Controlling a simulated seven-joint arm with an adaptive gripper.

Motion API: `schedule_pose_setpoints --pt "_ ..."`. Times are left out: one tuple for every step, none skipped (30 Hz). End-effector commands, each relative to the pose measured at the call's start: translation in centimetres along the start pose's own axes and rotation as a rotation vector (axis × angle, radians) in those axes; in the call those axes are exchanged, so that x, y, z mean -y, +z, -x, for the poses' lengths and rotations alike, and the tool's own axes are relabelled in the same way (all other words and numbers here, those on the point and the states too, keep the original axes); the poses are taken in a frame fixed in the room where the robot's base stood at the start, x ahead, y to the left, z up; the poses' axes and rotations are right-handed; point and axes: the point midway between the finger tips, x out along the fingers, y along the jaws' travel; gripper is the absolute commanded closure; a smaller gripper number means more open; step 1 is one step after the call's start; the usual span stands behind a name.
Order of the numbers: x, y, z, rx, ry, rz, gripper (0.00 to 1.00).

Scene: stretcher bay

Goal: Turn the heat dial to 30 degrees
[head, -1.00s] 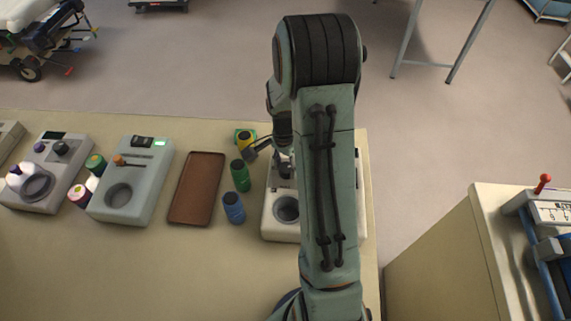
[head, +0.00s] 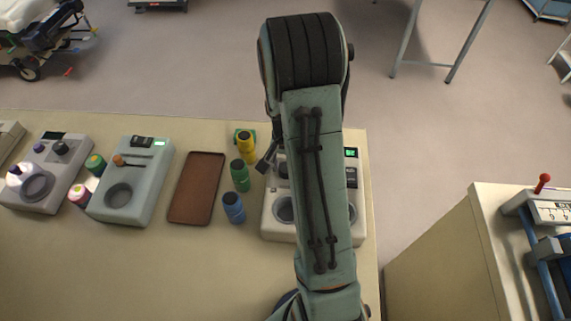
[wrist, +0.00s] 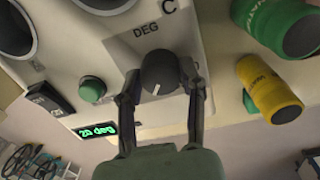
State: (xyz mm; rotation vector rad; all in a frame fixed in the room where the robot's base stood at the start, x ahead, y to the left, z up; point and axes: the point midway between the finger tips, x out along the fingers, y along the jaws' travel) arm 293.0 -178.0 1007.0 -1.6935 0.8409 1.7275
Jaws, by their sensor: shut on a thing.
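The heat dial (wrist: 160,73) is a dark round knob with a pale pointer line, below the letters "DEG" in the wrist view. My gripper (wrist: 160,80) is shut on the dial, one finger on each side. The green display (wrist: 95,131) on the same panel appears to read "20 deg". In the head view the pale machine (head: 279,228) stands at the right end of the counter, partly hidden by my arm. Its small green display (head: 351,153) shows right of my arm, too small to read there.
Yellow (head: 246,148), green (head: 240,175) and blue (head: 233,207) bottles stand close left of the machine. A brown tray (head: 197,188) lies further left, beside a grey-green machine (head: 130,180). A green button (wrist: 92,89) is near the dial. The front of the counter is clear.

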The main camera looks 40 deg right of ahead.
Motion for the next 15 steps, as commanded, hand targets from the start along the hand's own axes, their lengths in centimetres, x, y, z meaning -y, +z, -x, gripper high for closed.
schedule_pose_setpoints --pt "0.03 0.03 -0.16 -0.001 0.000 0.036 0.97" --pt "0.04 0.05 -0.16 -0.002 0.000 0.059 0.97" --pt "0.05 0.05 -0.17 -0.003 -0.001 0.088 0.97" --pt "0.05 0.06 -0.17 -0.004 -0.001 0.107 0.97" --pt "0.04 0.06 -0.17 -0.005 -0.001 0.127 0.97" --pt "0.02 0.05 -0.17 -0.006 -0.001 0.150 0.97" --pt "0.01 0.05 -0.17 -0.006 -0.001 0.165 0.97" --pt "0.01 0.05 -0.17 -0.007 -0.001 0.181 0.97" --pt "0.00 0.05 -0.17 -0.008 -0.001 0.199 0.97" --pt "0.00 0.05 -0.18 -0.009 -0.001 0.213 0.97" --pt "0.00 0.05 -0.18 -0.009 -0.001 0.224 0.97" --pt "0.00 0.05 -0.18 -0.010 -0.001 0.238 0.97" --pt "0.00 0.05 -0.18 -0.010 -0.001 0.248 0.97" --pt "0.00 0.05 -0.18 -0.011 0.000 0.256 0.97" --pt "-0.01 0.05 -0.18 -0.011 0.000 0.265 0.97"
